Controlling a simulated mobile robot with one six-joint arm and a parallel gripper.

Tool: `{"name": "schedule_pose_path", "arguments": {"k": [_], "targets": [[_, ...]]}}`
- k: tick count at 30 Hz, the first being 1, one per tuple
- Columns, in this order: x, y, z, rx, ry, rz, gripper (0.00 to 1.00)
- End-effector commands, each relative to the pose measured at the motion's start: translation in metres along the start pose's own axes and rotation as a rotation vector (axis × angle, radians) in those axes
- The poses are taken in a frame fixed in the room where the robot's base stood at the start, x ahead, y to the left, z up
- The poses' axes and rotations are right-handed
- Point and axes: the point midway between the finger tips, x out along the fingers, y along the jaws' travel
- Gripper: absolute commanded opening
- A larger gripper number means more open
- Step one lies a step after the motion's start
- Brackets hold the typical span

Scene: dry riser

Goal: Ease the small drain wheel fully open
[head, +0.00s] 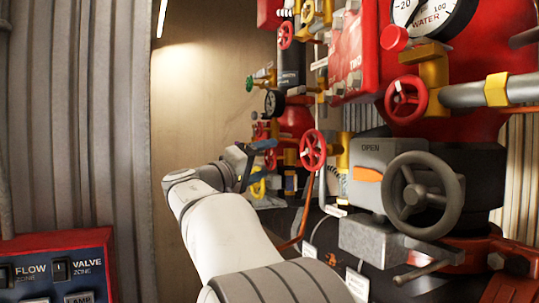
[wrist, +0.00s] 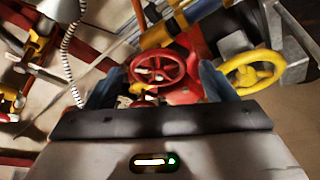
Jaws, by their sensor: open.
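My gripper (head: 266,150) is open and empty, at the end of my arm in front of the pipework in the head view. In the wrist view, its two blue fingers (wrist: 158,84) stand apart, with a small red handwheel (wrist: 157,68) showing in the gap between them. The wheel seems to lie beyond the fingertips; I cannot tell whether they touch it. A yellow handwheel (wrist: 253,72) lies just right of the right finger; it also shows below my gripper in the head view (head: 257,188). No readable label shows which wheel is the drain wheel.
Another red handwheel (head: 312,150) stands right of my gripper. A large grey handwheel (head: 423,195) beside an OPEN plate, a red valve wheel (head: 406,99) and a water gauge (head: 432,14) crowd the right. A red control box (head: 60,265) stands lower left. Bare wall (head: 200,100) lies behind my arm.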

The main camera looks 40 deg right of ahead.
Motion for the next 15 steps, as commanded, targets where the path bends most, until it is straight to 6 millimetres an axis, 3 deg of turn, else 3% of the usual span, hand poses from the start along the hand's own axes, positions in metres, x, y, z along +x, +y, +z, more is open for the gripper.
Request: {"name": "schedule_pose_path", "arguments": {"k": [6, 15], "targets": [[0.033, 0.002, -0.002, -0.001, 0.001, -0.001, 0.77], [0.045, -0.001, -0.002, 0.000, 0.006, -0.003, 0.77]]}}
